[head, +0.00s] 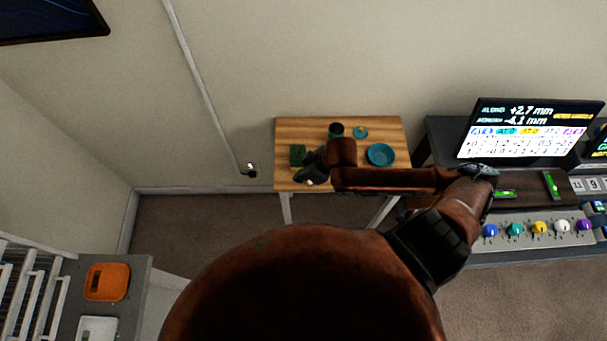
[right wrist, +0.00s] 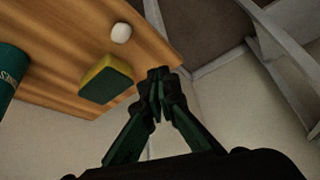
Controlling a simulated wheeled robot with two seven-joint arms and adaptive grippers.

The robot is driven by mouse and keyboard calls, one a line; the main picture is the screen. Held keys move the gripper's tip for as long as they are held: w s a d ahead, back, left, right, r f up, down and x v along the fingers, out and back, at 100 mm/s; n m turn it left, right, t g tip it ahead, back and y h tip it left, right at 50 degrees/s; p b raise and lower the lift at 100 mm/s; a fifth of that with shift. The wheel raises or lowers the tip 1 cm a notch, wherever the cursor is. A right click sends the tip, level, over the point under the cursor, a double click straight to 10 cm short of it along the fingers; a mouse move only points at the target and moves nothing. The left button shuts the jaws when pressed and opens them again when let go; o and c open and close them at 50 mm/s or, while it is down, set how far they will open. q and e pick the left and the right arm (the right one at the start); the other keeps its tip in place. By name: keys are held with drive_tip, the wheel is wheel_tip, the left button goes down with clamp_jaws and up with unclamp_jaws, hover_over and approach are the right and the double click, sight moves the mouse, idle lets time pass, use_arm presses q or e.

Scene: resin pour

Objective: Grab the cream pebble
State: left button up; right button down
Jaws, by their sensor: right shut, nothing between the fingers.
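The cream pebble (right wrist: 121,33) lies on the wooden table (right wrist: 60,30) near its edge in the right wrist view. In the head view a small pale spot (head: 310,183) by my right gripper (head: 308,174) seems to be the pebble, mostly hidden by the gripper. My right gripper (right wrist: 158,78) is shut and empty. In the right wrist view its fingertips appear just past the table edge, apart from the pebble. My left gripper is not in view.
A green and yellow sponge (right wrist: 106,79) lies beside the pebble. A dark cup (head: 336,129), a small teal item (head: 360,132) and a teal plate (head: 380,154) stand on the table. A teal can (right wrist: 8,75) shows at left. A console (head: 535,230) with knobs is at right.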

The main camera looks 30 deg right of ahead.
drive_tip(key=shift+m+g+h, duration=0.3)
drive_tip(key=shift+g+h, duration=0.3)
drive_tip(key=d, duration=0.2)
drive_tip(key=d+r+b, duration=0.1)
drive_tip(key=d, duration=0.1)
drive_tip(key=shift+d+r, duration=0.15)
drive_tip(key=shift+d, duration=0.25)
drive_tip(key=b+x, duration=0.3)
drive_tip(key=x, duration=0.4)
drive_tip(key=shift+w+f, duration=0.2)
drive_tip(key=shift+f, duration=0.05)
drive_tip(key=shift+w+a+f+b, duration=0.2)
drive_tip(key=shift+f+b, duration=0.1)
drive_tip(key=shift+f, duration=0.25)
